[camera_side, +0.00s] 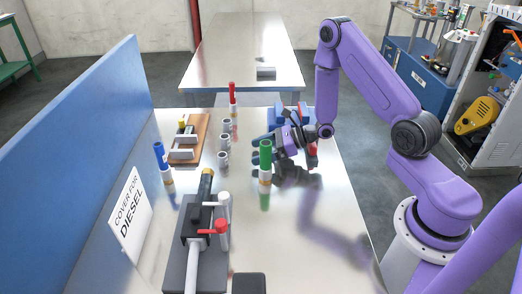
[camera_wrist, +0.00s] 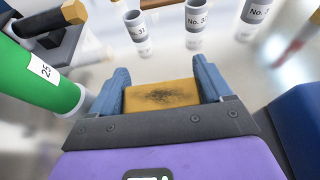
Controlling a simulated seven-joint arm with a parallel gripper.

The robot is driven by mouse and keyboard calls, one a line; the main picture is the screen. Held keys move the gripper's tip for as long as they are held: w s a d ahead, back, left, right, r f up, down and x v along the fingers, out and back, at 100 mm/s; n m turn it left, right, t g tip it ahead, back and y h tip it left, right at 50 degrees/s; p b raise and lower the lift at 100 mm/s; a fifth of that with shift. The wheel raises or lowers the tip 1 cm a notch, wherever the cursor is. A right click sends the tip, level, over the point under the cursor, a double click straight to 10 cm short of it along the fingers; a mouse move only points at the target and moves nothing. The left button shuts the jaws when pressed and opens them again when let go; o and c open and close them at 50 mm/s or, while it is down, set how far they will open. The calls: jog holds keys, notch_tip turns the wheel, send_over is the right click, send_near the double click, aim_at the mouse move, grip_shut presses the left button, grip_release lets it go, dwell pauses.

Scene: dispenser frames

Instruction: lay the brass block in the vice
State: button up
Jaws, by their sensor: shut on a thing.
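The brass block (camera_wrist: 162,95) lies between the two blue fingers of my gripper (camera_wrist: 164,92) in the wrist view, with dark marks on its upper face. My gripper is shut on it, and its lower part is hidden. In the side view my gripper (camera_side: 268,139) hangs above the steel table, right by the green-topped cylinder; the block cannot be made out there. No part is clearly marked as the vice. A blue fixture (camera_side: 274,114) stands just behind my gripper, partly hidden, and a dark fixture (camera_side: 208,265) with a grey rod stands at the front left.
The green cylinder (camera_wrist: 42,67) is close on the left in the wrist view. Grey numbered cups (camera_wrist: 195,24) stand beyond. A wooden board (camera_side: 203,128), a blue-topped cylinder (camera_side: 160,156) and a red-topped one (camera_side: 232,97) stand on the table. A blue wall (camera_side: 75,140) borders the left.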

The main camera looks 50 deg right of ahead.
jog(key=shift+f, duration=0.2)
jog(key=o, duration=1.2)
jog(key=shift+o, duration=0.2)
jog(key=v, duration=0.3)
jog(key=shift+d+r, duration=0.1)
jog(key=shift+r, duration=0.05)
notch_tip(320, 180, up, 4)
jog(key=shift+r, duration=1.3)
